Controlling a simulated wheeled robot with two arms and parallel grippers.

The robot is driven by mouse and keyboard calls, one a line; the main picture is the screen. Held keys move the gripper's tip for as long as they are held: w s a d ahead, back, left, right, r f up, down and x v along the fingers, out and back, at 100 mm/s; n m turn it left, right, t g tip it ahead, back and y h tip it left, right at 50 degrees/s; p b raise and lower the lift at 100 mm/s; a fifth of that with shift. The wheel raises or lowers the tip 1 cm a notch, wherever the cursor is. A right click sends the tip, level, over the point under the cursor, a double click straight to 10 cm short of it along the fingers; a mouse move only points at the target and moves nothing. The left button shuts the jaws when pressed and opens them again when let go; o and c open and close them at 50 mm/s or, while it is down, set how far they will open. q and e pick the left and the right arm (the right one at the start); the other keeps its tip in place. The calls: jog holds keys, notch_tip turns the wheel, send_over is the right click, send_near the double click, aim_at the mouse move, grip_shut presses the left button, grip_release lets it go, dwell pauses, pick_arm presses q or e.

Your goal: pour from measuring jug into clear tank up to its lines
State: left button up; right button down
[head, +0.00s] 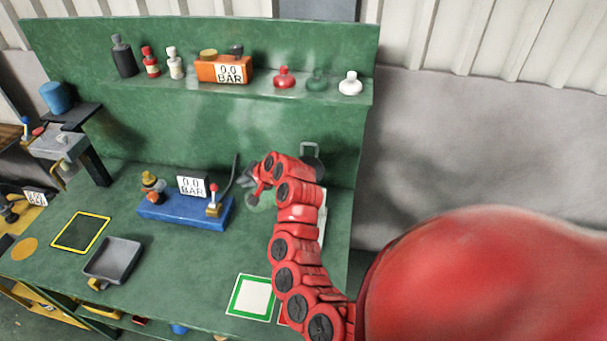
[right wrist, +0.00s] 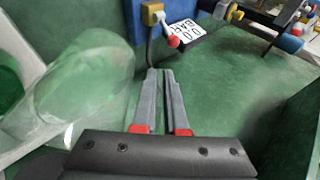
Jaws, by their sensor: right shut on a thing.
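My right gripper (head: 254,186) is over the right part of the green bench, beside the blue pump unit. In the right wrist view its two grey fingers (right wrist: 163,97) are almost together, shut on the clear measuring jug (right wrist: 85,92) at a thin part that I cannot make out. The jug looms to the left of the fingers and looks tilted; its contents are hard to tell. In the head view the jug (head: 262,202) is only a faint clear shape. A pale-edged thing (head: 323,222), perhaps the clear tank's stand, is mostly behind my right arm; no tank lines show. My left gripper is out of view.
The blue pump unit (head: 182,211) with a 0.0 BAR display stands close left of the gripper. A grey tray (head: 114,261) and a green-framed white pad (head: 251,297) lie nearer the front. A shelf (head: 240,88) with bottles runs along the back panel.

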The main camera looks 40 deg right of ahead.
jog(key=shift+s+d+r+t, duration=0.1)
jog(key=shift+d+r+t, duration=0.15)
jog(key=shift+r, duration=0.3)
jog(key=shift+s+r+b, duration=0.1)
jog(key=shift+r+b, duration=0.15)
jog(key=shift+b, duration=0.25)
jog(key=shift+s+d+r+t+y+b, duration=0.15)
jog(key=shift+r+t+y+b, duration=0.2)
jog(key=shift+r+t+y, duration=0.2)
jog(key=shift+s+d+r+m+t+y+b, duration=0.2)
jog(key=shift+s+r+t+y+b, duration=0.1)
jog(key=shift+r+b, duration=0.2)
jog(key=shift+s+d+r+m+t+y+b, duration=0.15)
jog(key=shift+d+r+m+t+b, duration=0.05)
jog(key=shift+r+t+b, duration=0.2)
dwell(2.0)
